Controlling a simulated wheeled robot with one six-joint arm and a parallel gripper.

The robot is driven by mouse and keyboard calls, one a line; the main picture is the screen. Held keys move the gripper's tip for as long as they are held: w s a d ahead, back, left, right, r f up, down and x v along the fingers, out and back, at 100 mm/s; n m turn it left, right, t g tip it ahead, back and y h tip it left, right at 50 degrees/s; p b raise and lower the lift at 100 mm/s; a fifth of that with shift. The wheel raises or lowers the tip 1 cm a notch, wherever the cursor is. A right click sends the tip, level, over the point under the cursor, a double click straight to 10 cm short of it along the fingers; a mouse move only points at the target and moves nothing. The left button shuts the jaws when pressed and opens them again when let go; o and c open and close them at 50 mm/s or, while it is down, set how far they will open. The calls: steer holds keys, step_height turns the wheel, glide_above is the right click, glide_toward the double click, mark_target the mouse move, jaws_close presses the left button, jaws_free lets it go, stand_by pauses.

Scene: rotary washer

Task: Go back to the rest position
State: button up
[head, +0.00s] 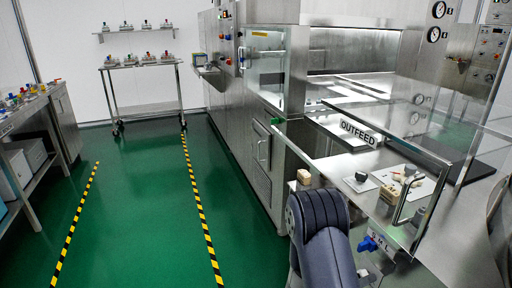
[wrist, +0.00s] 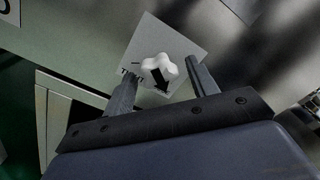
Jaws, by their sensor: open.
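My gripper (wrist: 164,69) is open in the wrist view, with its two dark fingers spread and nothing held between them. A white lobed knob (wrist: 153,64) with a black arrow shows between the fingertips, with gaps on both sides. It is mounted on a pale square plate (wrist: 183,44) with partly hidden lettering. How far the fingertips are from the knob is hard to tell. In the head view my dark arm stands at the bottom centre, in front of the washer's outfeed end; my gripper cannot be made out there.
The steel washer (head: 240,80) fills the right side, with a glass panel (head: 400,140) marked OUTFEED. A black knob (head: 360,178) and a blue knob (head: 367,243) sit nearby. A bench (head: 40,105) stands left, a cart (head: 140,70) at the back. The green floor (head: 135,180) between is clear.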

steer(key=shift+m+b, duration=1.9)
steer(key=shift+m, duration=0.5)
